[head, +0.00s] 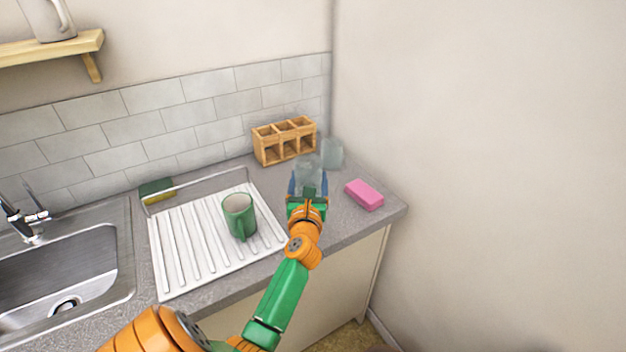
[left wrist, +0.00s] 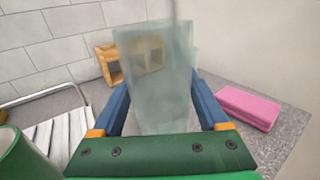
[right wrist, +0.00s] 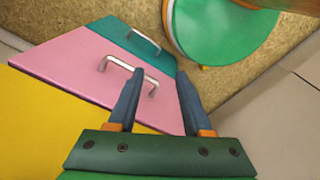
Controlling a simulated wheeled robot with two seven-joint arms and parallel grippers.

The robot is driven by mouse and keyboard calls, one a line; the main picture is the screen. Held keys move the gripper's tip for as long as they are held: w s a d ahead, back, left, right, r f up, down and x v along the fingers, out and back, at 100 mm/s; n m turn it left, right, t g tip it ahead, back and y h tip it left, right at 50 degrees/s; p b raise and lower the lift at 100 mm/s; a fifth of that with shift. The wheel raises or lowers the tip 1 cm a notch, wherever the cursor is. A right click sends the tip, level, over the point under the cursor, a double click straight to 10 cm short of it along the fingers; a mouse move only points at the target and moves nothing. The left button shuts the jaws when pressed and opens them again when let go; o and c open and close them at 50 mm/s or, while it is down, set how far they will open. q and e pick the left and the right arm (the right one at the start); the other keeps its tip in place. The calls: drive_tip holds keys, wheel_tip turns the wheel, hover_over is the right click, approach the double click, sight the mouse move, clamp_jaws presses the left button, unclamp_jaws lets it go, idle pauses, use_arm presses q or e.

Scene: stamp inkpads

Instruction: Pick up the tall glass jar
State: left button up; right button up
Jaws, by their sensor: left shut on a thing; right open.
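My left gripper (head: 309,188) is shut on a tall, pale, see-through glass jar (head: 308,166) at the right part of the counter. In the left wrist view the jar (left wrist: 155,85) stands upright between the two blue fingers (left wrist: 158,100). I cannot tell whether its base touches the counter. A second clear glass piece (head: 333,153) stands just behind it to the right, partly hidden by the jar in the left wrist view. My right gripper (right wrist: 160,75) is open and empty, away from the counter, with brown floor in its view.
A wooden divided box (head: 285,140) stands behind the jar by the tiled wall. A pink sponge (head: 364,194) lies to the right. A green mug (head: 239,216) stands on the white drying rack (head: 180,262) to the left. The sink (head: 55,270) is further left.

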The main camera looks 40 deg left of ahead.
sight(297, 170)
use_arm(q)
drive_tip(key=s+r+p, duration=0.1)
drive_tip(key=r, duration=0.1)
drive_tip(key=s+r+p, duration=0.1)
drive_tip(key=s+r, duration=0.1)
drive_tip(key=shift+s+r+p, duration=0.3)
drive_tip(key=shift+r, duration=0.1)
drive_tip(key=s+r, duration=0.3)
drive_tip(key=s, duration=0.6)
drive_tip(key=shift+r+p, duration=0.25)
drive_tip(key=shift+p, duration=0.2)
drive_tip(key=shift+a, duration=0.1)
clamp_jaws()
